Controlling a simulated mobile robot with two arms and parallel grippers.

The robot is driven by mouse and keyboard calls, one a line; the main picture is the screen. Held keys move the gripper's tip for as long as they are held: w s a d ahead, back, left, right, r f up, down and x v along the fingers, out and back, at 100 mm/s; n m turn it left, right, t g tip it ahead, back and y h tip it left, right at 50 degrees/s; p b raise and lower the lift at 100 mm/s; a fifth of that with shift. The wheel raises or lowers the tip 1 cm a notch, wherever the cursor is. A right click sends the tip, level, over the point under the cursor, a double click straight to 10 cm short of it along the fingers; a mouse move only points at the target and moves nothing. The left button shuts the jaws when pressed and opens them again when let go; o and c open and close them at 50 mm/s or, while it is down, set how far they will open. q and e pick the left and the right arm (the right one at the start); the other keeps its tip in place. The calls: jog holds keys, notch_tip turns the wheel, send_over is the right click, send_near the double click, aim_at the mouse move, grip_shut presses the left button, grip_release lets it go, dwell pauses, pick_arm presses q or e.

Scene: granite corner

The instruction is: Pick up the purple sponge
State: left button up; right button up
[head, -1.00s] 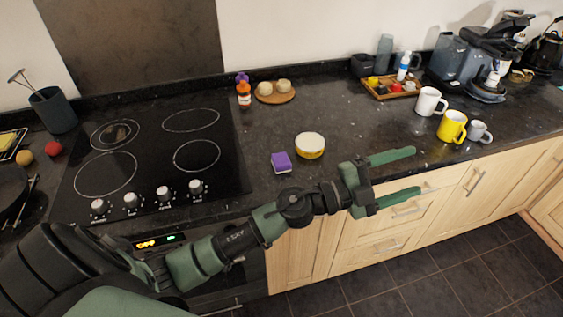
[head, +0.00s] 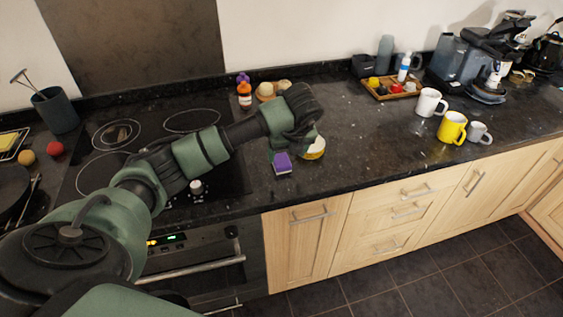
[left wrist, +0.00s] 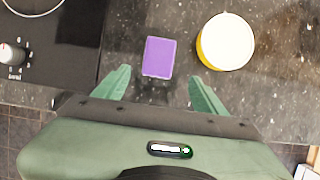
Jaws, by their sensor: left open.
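The purple sponge (head: 282,163) lies on the dark granite counter just right of the hob, near the front edge. In the left wrist view the sponge (left wrist: 159,57) sits between and just beyond the two green fingertips, with space on both sides. My left gripper (left wrist: 160,82) is open and empty, pointing down at the counter. In the head view my left gripper (head: 291,150) is mostly hidden behind its own wrist, above and close to the sponge. My right gripper is in neither view.
A round yellow and white tub (left wrist: 225,41) stands close right of the sponge, also partly visible in the head view (head: 315,148). The hob (head: 97,150) is to the left. Mugs (head: 452,127) stand farther right. The counter between tub and mugs is clear.

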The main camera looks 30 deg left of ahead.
aim_at(283, 162)
pick_arm(q)
jog(key=p+x, duration=0.2)
jog(key=x, duration=0.3)
jog(key=shift+s+a+f+p, duration=0.1)
jog(key=shift+s+f+p, duration=0.15)
jog(key=shift+p, duration=0.15)
jog(key=shift+w+f, duration=0.15)
jog(key=shift+f, duration=0.25)
jog(key=c, duration=1.5)
jog(key=shift+c, duration=0.2)
jog(key=shift+r, duration=0.15)
jog(key=shift+r, duration=0.5)
notch_tip(283, 162, up, 19)
jog(key=b, duration=0.5)
